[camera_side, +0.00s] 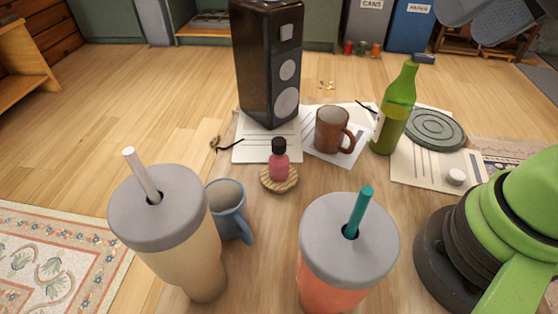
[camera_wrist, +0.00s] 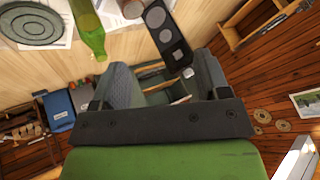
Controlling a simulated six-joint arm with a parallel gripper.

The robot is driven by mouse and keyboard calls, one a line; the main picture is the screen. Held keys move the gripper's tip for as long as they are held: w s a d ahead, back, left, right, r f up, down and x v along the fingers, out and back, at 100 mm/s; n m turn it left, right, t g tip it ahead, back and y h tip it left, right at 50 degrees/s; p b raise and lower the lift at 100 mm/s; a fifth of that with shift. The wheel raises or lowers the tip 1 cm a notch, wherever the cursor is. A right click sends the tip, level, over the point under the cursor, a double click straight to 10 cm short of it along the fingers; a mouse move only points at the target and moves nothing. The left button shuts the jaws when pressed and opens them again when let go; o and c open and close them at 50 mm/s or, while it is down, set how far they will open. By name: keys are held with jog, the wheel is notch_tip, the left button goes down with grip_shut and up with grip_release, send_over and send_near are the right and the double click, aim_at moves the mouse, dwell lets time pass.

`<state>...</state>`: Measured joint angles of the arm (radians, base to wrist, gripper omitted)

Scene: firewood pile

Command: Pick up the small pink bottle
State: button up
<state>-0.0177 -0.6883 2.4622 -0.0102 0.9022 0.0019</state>
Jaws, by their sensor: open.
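The small pink bottle (camera_side: 279,165) has a black cap.
Two lidded tumblers (camera_side: 160,214) (camera_side: 348,250) and a blue mug (camera_side: 230,211) stand in front of the bottle. A black speaker (camera_side: 268,65), a brown mug (camera_side: 331,128) and a green glass bottle (camera_side: 395,110) stand behind it. A ridged green disc (camera_side: 435,128) lies at right.

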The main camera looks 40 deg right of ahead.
jog(key=w+a+f+n+g, duration=0.1)
jog(key=w+a+g, duration=0.1)
jog(key=w, duration=0.5)
jog(key=n+g+h, duration=0.2)
jog(key=n+g, duration=0.2)
send_over(279, 155)
jog(key=f, duration=0.9)
jog(key=d+f, duration=0.1)
jog(key=f, duration=0.4)
jog(key=shift+w+f, duration=0.15)
jog(key=shift+w, duration=0.05)
jog(key=shift+g, duration=0.4)
jog(key=f, duration=0.5)
jog(key=shift+w+a+f, duration=0.15)
jog(key=shift+a+f, duration=0.2)
jog(key=shift+w+d+f, duration=0.1)
jog(key=shift+d+f, duration=0.05)
jog(key=shift+f, duration=1.35)
jog(key=shift+w+d+f, duration=0.1)
jog(key=shift+f, duration=1.4)
jog(key=c, duration=1)
